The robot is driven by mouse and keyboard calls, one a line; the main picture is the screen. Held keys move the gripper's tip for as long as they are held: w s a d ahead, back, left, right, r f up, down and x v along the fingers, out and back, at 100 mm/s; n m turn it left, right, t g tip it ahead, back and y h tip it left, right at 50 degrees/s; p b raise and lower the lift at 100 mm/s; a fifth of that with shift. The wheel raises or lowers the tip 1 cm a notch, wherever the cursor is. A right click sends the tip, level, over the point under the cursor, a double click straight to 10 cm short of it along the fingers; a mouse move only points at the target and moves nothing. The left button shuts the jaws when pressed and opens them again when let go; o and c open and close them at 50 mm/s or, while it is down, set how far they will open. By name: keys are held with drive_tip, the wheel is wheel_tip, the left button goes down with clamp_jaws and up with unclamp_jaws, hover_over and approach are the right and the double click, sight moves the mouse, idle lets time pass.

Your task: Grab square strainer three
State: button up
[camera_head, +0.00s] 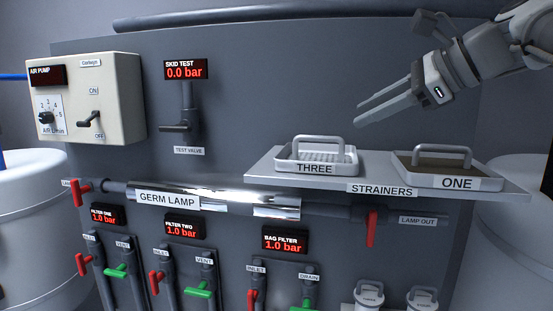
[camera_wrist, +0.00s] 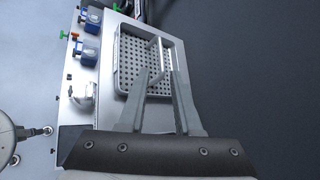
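Square strainer three (camera_head: 315,167) is a pale square tray with a perforated floor, a raised loop handle and a "THREE" label. It sits on the left part of the strainer shelf. In the wrist view the perforated strainer (camera_wrist: 132,62) lies beyond the fingertips, with its handle bar (camera_wrist: 161,58) lined up between them. My gripper (camera_head: 362,113) is above and to the right of strainer three in the head view, clear of its handle. It also shows in the wrist view (camera_wrist: 161,74), with its two fingers apart and nothing held.
Strainer one (camera_head: 455,161), with a brown inside and a similar handle, sits on the right of the shelf (camera_head: 350,181). A panel with the test valve (camera_head: 182,127) stands behind. Pipes and a red-handled valve (camera_head: 371,229) are below the shelf. The air above strainer three is clear.

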sight(323, 138)
drive_tip(key=x, duration=1)
drive_tip(key=shift+d+p, duration=0.15)
drive_tip(key=shift+p, duration=0.15)
clamp_jaws()
drive_tip(key=shift+f, duration=0.15)
idle(0.8)
